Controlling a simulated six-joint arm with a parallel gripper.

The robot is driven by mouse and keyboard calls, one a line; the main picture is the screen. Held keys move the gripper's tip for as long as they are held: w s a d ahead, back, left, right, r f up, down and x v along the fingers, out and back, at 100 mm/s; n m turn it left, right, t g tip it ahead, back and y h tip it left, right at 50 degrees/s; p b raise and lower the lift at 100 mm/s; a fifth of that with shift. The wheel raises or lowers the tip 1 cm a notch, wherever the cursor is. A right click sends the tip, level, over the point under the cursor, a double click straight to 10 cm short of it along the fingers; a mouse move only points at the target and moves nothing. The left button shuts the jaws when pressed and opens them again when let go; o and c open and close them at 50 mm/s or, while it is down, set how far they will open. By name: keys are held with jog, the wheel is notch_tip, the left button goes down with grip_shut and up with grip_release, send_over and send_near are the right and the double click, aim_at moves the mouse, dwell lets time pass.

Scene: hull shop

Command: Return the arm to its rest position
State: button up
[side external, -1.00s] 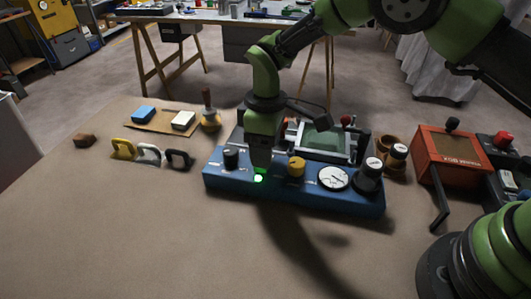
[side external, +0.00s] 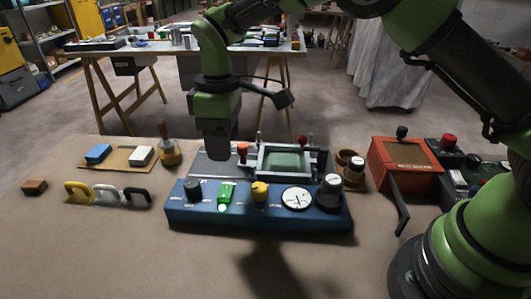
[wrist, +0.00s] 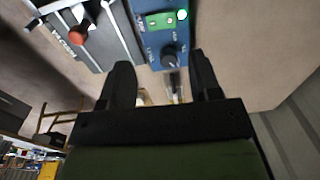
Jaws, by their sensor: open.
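My green arm ends in my gripper (side external: 217,150), which hangs above the back left of the blue control panel (side external: 260,222), clear of it. In the wrist view the two dark fingers of my gripper (wrist: 161,78) stand apart with nothing between them. The panel carries a black knob (side external: 193,190), a green rocker switch (side external: 227,192) with a lit green lamp (side external: 223,209), a yellow knob (side external: 260,192) and a white dial (side external: 297,198). The wrist view also shows the green switch (wrist: 160,20) and a dark knob (wrist: 170,58).
Behind the panel is a grey fixture with a green plate (side external: 286,161) and red-topped knobs. An orange box (side external: 405,165) with a black lever stands right. The bench front (side external: 110,265) is clear.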

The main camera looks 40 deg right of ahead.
jog(key=s+d+r+m+t+y, duration=0.1)
jog(key=s+d+r+m+t, duration=0.2)
jog(key=r, duration=0.5)
jog(key=s+d+r+m+y, duration=0.1)
jog(key=s+d+r+m, duration=0.2)
jog(key=s+d+r, duration=0.3)
jog(key=s+d+r+m+t, duration=0.1)
jog(key=s+d+m+t, duration=0.2)
jog(key=s, duration=1.1)
jog(key=m+t, duration=0.1)
jog(key=m, duration=0.2)
jog(key=shift+s+d+r+m+t, duration=0.2)
jog(key=shift+s+r+m+t, duration=0.1)
jog(key=shift+r+m, duration=0.1)
